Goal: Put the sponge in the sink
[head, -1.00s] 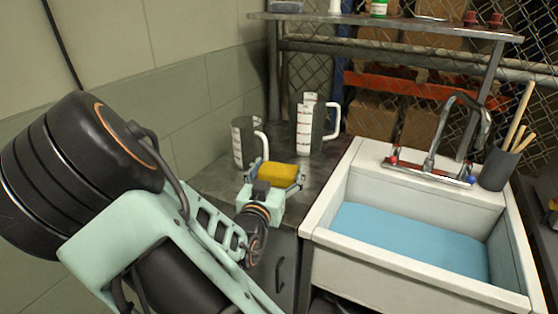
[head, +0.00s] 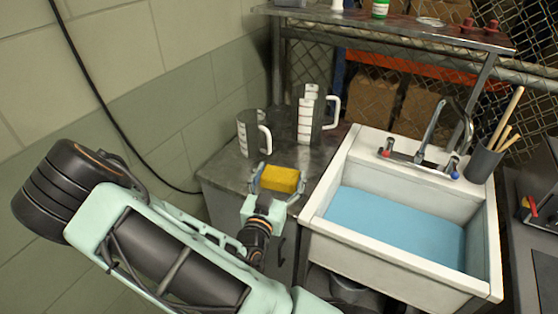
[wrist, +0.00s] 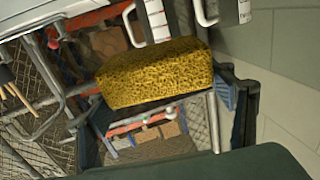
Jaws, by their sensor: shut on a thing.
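The yellow sponge (head: 280,178) is held between the fingers of my gripper (head: 278,181), up off the counter and left of the sink. In the wrist view the sponge (wrist: 155,74) fills the middle, with a dark finger (wrist: 240,105) at its right end. The other finger's contact is hard to make out there. The white sink (head: 318,226) stands to the right of my gripper, with a blue basin floor (head: 395,228). The sponge is outside the sink, near its left rim.
Two measuring jugs, a smaller one (head: 250,134) and a taller one (head: 309,116), stand on the metal counter (head: 226,168) behind my gripper. A faucet (head: 430,135) and a dark cup of wooden sticks (head: 482,163) are at the sink's back. The basin looks clear.

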